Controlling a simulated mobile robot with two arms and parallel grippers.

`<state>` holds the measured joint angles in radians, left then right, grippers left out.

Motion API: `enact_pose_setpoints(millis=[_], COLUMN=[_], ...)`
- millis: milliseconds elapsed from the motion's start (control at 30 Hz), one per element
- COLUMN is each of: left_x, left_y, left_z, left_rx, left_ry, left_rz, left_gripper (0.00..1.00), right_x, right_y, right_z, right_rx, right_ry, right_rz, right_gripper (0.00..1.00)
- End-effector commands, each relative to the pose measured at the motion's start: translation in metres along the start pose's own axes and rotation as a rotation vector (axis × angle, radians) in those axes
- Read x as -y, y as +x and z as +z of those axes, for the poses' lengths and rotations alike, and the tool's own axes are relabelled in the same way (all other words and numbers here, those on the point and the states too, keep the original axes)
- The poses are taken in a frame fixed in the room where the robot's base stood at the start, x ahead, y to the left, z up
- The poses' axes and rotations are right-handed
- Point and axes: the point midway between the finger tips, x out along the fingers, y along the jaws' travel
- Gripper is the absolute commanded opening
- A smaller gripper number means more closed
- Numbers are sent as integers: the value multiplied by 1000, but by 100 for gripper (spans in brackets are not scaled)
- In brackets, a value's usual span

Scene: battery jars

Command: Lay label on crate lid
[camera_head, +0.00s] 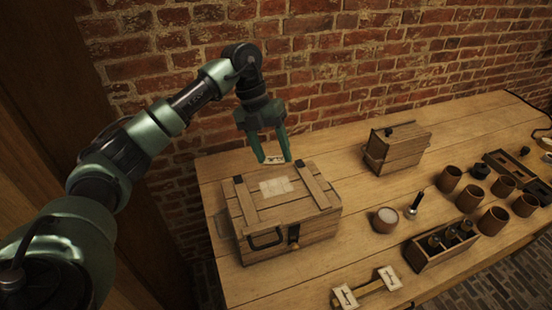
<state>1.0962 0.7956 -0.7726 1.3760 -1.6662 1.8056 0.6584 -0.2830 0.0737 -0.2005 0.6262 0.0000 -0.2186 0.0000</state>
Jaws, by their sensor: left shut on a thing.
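The wooden crate (322,222) stands at the left of the table with its lid (248,203) closed. The lid has two raised wooden strips with dark metal ends, and a pale patch (275,187) lies flat between them. My left gripper (273,159) points down above the back edge of the lid. Its green fingers are shut on a small pale label (274,160) with dark marks, which appears apart from the lid. My right gripper is out of view.
A smaller wooden box (403,150) stands at the back. Brown jars (494,220), a white-filled cup (385,220), an open tray (447,256) and a wooden piece with pale ends (367,289) lie to the right. A brick wall (330,60) is behind.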

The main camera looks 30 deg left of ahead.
Motion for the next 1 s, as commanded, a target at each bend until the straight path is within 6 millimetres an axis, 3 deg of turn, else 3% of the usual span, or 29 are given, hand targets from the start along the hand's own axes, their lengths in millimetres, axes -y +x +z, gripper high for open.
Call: enact_pose_setpoints(millis=[167,400,467,800,1000], left_x=[-1,-5,-6,-15,-20], left_y=[0,10,14,41,56], left_z=[2,3,3,5,7], left_rx=[13,12,12,12,11], left_ry=[-38,-37,-36,-35,-35], left_rz=[-8,-8,-7,-6,-6], left_gripper=[18,18,18,18,18], right_x=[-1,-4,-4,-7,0], right_y=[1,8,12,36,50], right_z=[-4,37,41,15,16], right_rx=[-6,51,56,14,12], right_ry=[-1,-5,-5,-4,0], right_rz=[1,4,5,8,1], right_gripper=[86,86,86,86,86])
